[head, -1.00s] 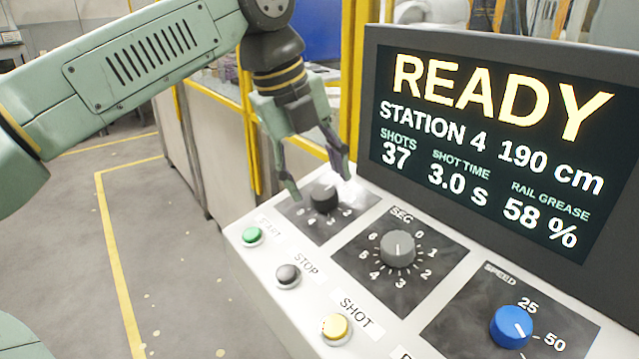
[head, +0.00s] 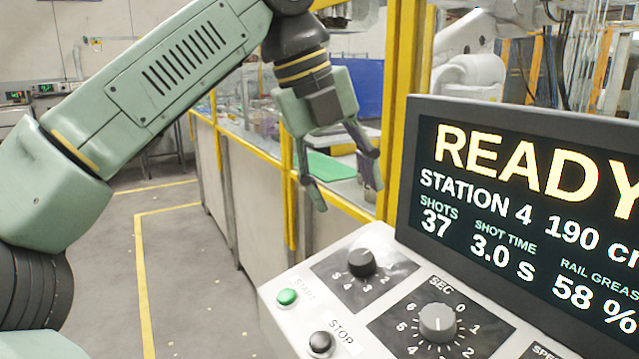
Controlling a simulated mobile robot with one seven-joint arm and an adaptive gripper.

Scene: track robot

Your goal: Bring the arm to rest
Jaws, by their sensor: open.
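My gripper (head: 347,197) hangs from my green arm in the upper middle of the head view. Its two fingers are spread and nothing is between them. The fingertips are above and behind the black knob (head: 361,262) on the control panel (head: 283,312), apart from it. My arm comes in from the left and its forearm slopes up to the right. The screen (head: 520,215) reads READY, STATION 4, 190 cm, SHOTS 37, SHOT TIME 3.0 s and RAIL GREASE 58 %; its right edge is cut off.
The panel also has a green START button (head: 287,297), a dark STOP button (head: 320,343) and a grey SEC knob (head: 437,322). A yellow-framed barrier (head: 263,150) and post (head: 401,110) stand behind my gripper. The floor (head: 195,290) at left is open, marked with a yellow line.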

